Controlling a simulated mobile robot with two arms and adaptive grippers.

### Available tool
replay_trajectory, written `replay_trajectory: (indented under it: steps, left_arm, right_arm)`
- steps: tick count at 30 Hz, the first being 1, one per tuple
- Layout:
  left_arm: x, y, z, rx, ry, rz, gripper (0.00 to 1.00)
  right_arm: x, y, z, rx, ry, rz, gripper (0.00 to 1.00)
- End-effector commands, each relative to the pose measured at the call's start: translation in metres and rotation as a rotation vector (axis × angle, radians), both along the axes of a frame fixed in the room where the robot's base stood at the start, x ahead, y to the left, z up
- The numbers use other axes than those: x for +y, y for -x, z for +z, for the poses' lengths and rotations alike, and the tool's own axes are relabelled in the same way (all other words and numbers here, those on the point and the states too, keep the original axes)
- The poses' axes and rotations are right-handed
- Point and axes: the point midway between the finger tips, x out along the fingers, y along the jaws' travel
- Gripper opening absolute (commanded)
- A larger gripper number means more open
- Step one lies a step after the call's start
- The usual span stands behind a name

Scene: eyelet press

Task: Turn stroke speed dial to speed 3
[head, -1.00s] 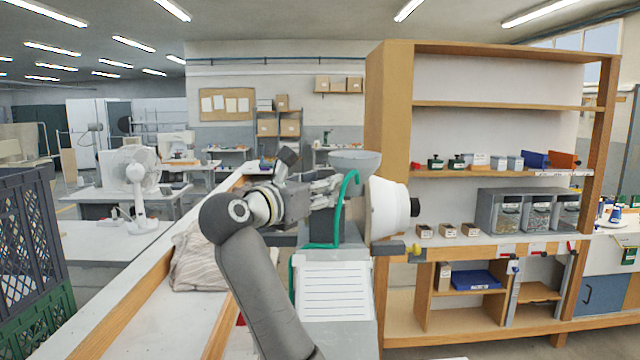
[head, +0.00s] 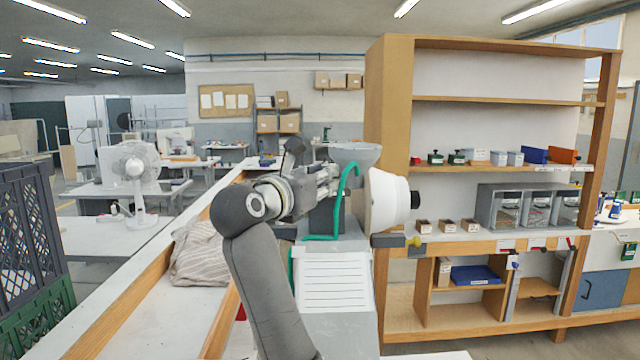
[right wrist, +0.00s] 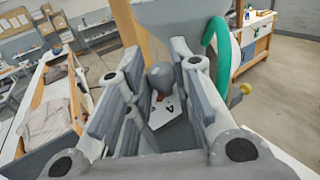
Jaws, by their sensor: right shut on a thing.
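The eyelet press (head: 338,285) stands in the middle of the head view, with a grey hopper (head: 355,153), a green tube (head: 347,200) and a white round housing (head: 385,205). My right gripper (head: 330,178) reaches its upper part from the left. In the right wrist view, my right gripper (right wrist: 156,68) has its fingers on both sides of a grey rounded knob (right wrist: 160,76), which seems to be the speed dial, and is shut on it. A white plate (right wrist: 172,106) with a dark mark, perhaps a 4, shows below the knob. The dial's pointer setting cannot be read. My left gripper is not in view.
A wooden shelf unit (head: 388,110) with small boxes and grey bins stands close to the right of the press. A wood-edged bench (head: 120,318) with a striped cloth (head: 200,256) runs along the left. Dark crates (head: 30,235) stand at far left.

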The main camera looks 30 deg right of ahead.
Motion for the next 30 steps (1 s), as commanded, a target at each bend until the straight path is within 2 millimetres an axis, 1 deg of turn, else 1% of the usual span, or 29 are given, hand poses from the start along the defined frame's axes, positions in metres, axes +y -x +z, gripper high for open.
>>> replay_trajectory:
  steps: [1, 14, 17, 23, 30]
  left_arm:
    - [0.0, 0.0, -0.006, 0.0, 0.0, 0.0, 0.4]
    - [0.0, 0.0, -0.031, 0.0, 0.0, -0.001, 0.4]
    - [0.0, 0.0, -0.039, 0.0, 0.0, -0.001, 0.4]
    - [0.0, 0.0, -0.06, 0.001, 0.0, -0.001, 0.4]
    - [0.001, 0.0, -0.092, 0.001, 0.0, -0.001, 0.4]
  right_arm:
    - [0.0, 0.001, -0.004, -0.005, -0.004, 0.035, 0.0]
    - [-0.006, 0.009, -0.002, -0.011, -0.001, 0.419, 0.0]
    - [-0.008, 0.01, -0.003, -0.011, -0.002, 0.51, 0.0]
    - [-0.01, 0.011, -0.004, -0.008, 0.0, 0.653, 0.0]
    - [-0.012, 0.012, -0.004, -0.009, 0.002, 0.78, 0.0]
